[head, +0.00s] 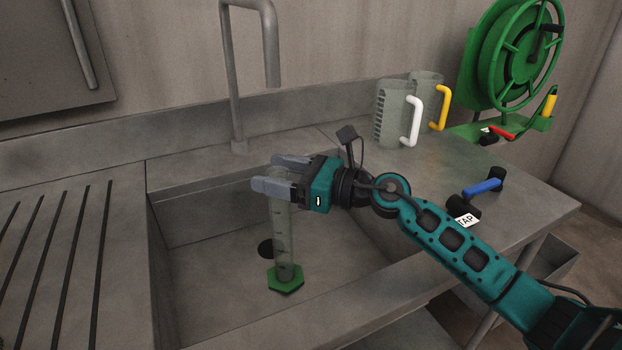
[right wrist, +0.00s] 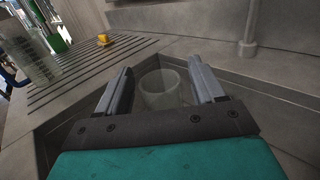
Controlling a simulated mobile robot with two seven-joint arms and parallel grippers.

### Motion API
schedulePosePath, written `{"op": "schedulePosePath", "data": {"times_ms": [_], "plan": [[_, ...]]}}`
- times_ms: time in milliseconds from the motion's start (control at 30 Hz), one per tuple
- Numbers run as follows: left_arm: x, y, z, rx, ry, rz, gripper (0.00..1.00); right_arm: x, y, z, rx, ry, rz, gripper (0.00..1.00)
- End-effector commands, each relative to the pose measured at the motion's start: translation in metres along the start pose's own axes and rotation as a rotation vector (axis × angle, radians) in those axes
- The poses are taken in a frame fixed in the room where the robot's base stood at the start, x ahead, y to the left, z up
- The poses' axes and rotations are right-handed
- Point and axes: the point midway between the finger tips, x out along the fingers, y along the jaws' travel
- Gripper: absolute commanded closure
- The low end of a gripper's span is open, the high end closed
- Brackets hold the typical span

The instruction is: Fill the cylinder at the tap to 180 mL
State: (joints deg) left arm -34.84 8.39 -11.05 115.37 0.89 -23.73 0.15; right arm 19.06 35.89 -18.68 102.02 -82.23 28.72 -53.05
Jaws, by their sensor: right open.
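The clear measuring cylinder (head: 283,240) with a green hexagonal foot stands upright in the sink, beside the dark drain hole. My right gripper (head: 276,174) is open around its upper end, with one finger on each side. In the right wrist view the cylinder's round rim (right wrist: 160,88) shows between the fingers; I cannot tell if they touch it. No water level can be made out. The grey tap spout (head: 271,60) hangs behind and above the cylinder, with no stream visible. A blue lever (head: 482,187) sits beside a TAP label (head: 466,220) on the right worktop.
Two clear jugs, one with a white handle (head: 411,122), one with a yellow handle (head: 440,107), stand at the back right. A green hose reel (head: 512,55) with a red lever (head: 502,132) is beyond. The ribbed drainer (head: 55,250) on the left is clear in the head view.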

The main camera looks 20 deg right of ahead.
Motion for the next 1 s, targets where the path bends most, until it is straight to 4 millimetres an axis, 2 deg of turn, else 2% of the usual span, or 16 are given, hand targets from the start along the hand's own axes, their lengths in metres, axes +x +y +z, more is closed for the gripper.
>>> {"op": "schedulePosePath", "data": {"times_ms": [100,300,500,700,1000], "plan": [[0.004,0.0,0.006,-0.001,-0.004,0.002,0.57,-0.027,0.0,-0.005,0.0,0.006,0.0,0.32],[0.008,0.004,0.007,-0.004,-0.004,0.012,0.57,-0.069,0.0,-0.004,0.0,0.005,0.0,0.32],[0.01,0.008,0.003,-0.002,0.007,0.022,0.57,-0.094,0.001,-0.002,0.0,0.002,0.001,0.32],[0.011,0.007,0.002,0.0,0.008,0.022,0.57,-0.104,0.001,0.0,-0.001,0.001,0.002,0.32],[0.011,0.007,0.001,0.001,0.009,0.022,0.57,-0.105,0.001,0.0,-0.001,0.0,0.002,0.32]]}}
